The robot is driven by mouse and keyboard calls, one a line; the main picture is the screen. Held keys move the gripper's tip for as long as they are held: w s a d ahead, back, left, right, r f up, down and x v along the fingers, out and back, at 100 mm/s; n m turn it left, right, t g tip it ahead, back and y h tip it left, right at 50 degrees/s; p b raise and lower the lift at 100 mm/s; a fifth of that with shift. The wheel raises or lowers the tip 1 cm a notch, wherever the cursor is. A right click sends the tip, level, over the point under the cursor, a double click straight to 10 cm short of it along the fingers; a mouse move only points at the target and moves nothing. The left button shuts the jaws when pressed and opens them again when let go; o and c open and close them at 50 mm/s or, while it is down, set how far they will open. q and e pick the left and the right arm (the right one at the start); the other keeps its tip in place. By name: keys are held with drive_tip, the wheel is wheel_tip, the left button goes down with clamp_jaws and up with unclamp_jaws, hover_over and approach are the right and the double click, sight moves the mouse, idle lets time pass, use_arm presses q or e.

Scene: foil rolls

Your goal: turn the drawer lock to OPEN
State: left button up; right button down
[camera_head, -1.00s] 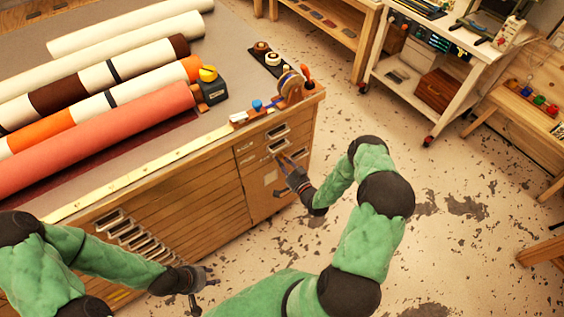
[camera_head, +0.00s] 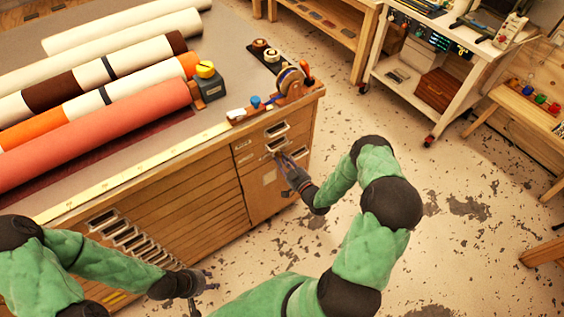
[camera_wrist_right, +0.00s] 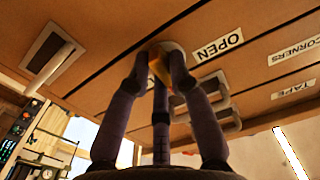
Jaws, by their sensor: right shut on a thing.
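The drawer lock is a small yellow-orange knob (camera_wrist_right: 160,68) on the wooden drawer front, beside a white OPEN label (camera_wrist_right: 218,47) in the right wrist view. My right gripper (camera_wrist_right: 164,58) is shut on the knob, its dark fingers around it. They hide much of the knob, so its exact angle is unclear. In the head view, my right gripper (camera_head: 281,156) is at the upper drawers on the right end of the cabinet (camera_head: 190,185). My left gripper (camera_head: 211,280) is open and empty in front of the cabinet's lower drawers, low in the picture.
Long rolls (camera_head: 100,135) lie across the cabinet top, with a yellow-and-black tape measure (camera_head: 207,80) beside them. A metal drawer handle (camera_wrist_right: 212,105) is close to my right fingers. Floor (camera_head: 455,225) to the right is open; a white cart (camera_head: 425,75) stands farther back.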

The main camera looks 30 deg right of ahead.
drive_tip(key=shift+d+r+n+b, duration=0.1)
drive_tip(key=shift+n+b, duration=0.65)
drive_tip(key=shift+n, duration=1.6)
drive_tip(key=shift+d+r+n+b, duration=0.1)
drive_tip(key=shift+n+b, duration=0.65)
drive_tip(key=shift+n, duration=1.6)
drive_tip(key=shift+a, duration=0.1)
drive_tip(key=c, duration=1.1)
unclamp_jaws()
drive_tip(key=s, duration=0.8)
drive_tip(key=s+d, duration=0.1)
drive_tip(key=s, duration=0.3)
